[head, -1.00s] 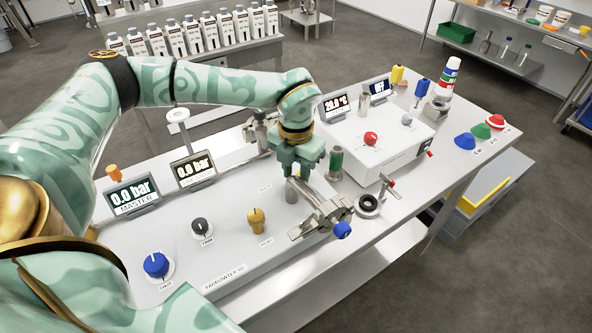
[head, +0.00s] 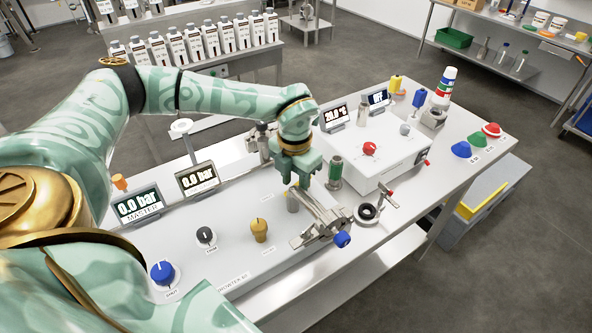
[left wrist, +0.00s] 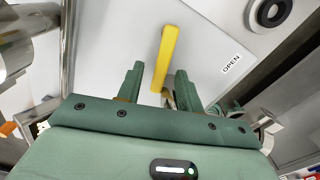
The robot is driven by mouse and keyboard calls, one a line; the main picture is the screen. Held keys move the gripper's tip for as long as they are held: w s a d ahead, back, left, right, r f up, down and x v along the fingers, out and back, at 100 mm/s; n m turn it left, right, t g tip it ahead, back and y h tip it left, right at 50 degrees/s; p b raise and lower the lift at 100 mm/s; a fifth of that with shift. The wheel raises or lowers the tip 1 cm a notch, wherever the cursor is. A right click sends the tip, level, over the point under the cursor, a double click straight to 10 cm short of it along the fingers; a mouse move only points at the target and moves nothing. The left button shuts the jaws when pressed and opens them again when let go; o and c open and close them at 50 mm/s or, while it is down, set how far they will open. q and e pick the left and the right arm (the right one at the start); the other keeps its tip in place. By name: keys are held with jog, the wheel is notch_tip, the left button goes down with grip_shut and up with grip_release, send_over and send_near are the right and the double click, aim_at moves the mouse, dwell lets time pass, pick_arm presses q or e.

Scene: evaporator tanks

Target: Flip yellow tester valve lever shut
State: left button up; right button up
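The yellow tester valve lever (left wrist: 166,55) shows in the left wrist view as a long flat bar, slightly slanted, over a pale panel. A label reading OPEN (left wrist: 231,64) is to its right. My left gripper (left wrist: 159,70) is open, with one green finger on each side of the lever's near end and visible gaps between. In the head view my left gripper (head: 299,180) points down over the back right part of the tester panel (head: 222,228); I cannot make out the lever there. My right gripper is not in view.
A yellow-brown knob (head: 259,230) is nearer. Displays (head: 138,206) stand at left.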

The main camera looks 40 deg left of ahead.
pick_arm(q)
jog(key=shift+r, duration=0.15)
notch_tip(320, 180, up, 16)
jog(key=p, duration=0.3)
